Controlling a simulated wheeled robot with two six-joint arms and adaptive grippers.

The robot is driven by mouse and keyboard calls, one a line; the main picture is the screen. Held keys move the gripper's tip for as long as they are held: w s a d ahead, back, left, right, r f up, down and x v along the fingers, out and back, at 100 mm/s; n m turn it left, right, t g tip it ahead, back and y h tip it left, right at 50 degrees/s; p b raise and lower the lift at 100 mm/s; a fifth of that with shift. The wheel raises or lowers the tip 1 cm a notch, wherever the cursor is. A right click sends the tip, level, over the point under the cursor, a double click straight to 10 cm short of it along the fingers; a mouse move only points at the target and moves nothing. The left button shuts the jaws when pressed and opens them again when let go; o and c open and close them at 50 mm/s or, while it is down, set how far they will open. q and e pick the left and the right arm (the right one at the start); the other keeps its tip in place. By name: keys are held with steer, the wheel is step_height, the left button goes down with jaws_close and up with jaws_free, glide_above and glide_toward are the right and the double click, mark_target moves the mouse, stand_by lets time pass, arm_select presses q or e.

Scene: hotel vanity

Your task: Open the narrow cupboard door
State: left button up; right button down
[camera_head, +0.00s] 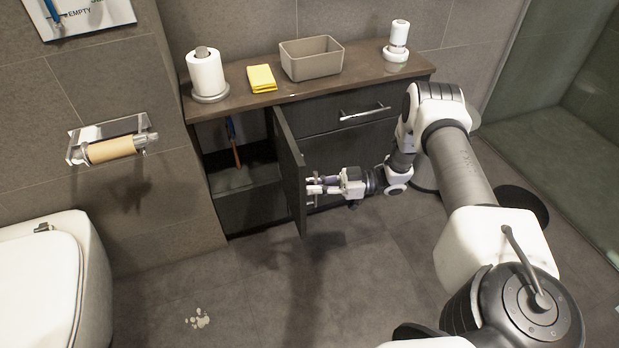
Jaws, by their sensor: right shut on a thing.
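The narrow cupboard door (288,165) on the left part of the vanity stands swung well open toward me. Its dark inside shows on the left, with a thing with an orange-brown handle (235,147) hanging in it. My right gripper (318,187) is at the door's right-hand face, low near its free edge, and is shut on the door's handle, which is mostly hidden by the fingers. My left gripper is not in view.
The vanity top (330,84) holds a paper roll (206,75), a yellow cloth (262,79), a beige bin (312,66) and a white dispenser (397,42). A drawer with a bar handle (365,111) is right of the door. A toilet (45,280) stands at left; the floor in front is clear except for a small white spill (198,319).

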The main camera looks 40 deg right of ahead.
stand_by(0.3)
steer(key=c, duration=1.2)
jaws_free()
steer(key=shift+d, duration=0.1)
steer(key=v, duration=1.2)
steer(key=shift+f, duration=0.1)
